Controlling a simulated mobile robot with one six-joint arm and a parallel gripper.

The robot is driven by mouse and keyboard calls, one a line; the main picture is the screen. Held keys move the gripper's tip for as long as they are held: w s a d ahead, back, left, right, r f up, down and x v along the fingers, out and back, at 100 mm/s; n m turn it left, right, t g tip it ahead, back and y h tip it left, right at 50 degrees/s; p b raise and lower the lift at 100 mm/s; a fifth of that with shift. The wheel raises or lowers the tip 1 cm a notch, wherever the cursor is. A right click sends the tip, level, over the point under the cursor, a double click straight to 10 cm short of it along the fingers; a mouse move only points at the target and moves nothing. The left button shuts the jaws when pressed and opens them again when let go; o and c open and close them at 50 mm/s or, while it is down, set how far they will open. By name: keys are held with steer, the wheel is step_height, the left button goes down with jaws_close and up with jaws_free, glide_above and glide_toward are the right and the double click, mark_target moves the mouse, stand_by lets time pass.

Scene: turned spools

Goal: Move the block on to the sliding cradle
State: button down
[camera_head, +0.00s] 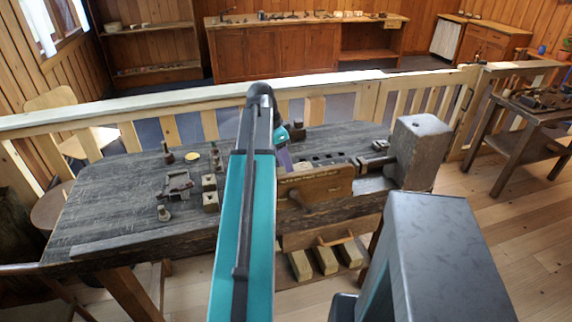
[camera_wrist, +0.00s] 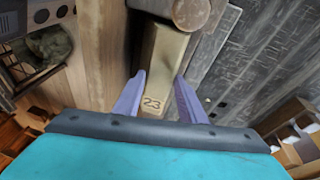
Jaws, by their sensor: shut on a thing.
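My gripper (camera_wrist: 160,78) has its two purple fingers on either side of a tan wooden block (camera_wrist: 163,58) marked 23, and is shut on it. A round wooden end (camera_wrist: 192,12) lies against or above the block's far end; I cannot tell if they touch. In the head view my gripper (camera_head: 287,168) is over the right part of the dark bench, just above a brown wooden jaw (camera_head: 328,188). The held block is not clearly distinguishable there. I cannot tell for certain which part is the sliding cradle.
The dark bench (camera_head: 115,200) carries a low metal fixture (camera_head: 176,185), two small holed cubes (camera_head: 210,199), spool-like pieces (camera_head: 167,155) and a yellow disc (camera_head: 192,157) at left. A tall wooden post (camera_head: 418,150) rises at the right end. A rail (camera_head: 180,105) runs behind.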

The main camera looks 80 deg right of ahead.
steer(key=shift+a+f, duration=0.2)
steer(key=c, duration=1.5)
jaws_free()
steer(key=o, duration=0.5)
steer(key=shift+d, duration=0.1)
steer(key=shift+c, duration=0.2)
steer(key=shift+o, duration=0.3)
steer(key=o, duration=0.3)
steer(key=shift+r, duration=0.1)
steer(key=shift+o, duration=0.2)
steer(key=shift+r, duration=0.1)
steer(key=shift+r+p, duration=2.75)
steer(key=shift+r, duration=1.2)
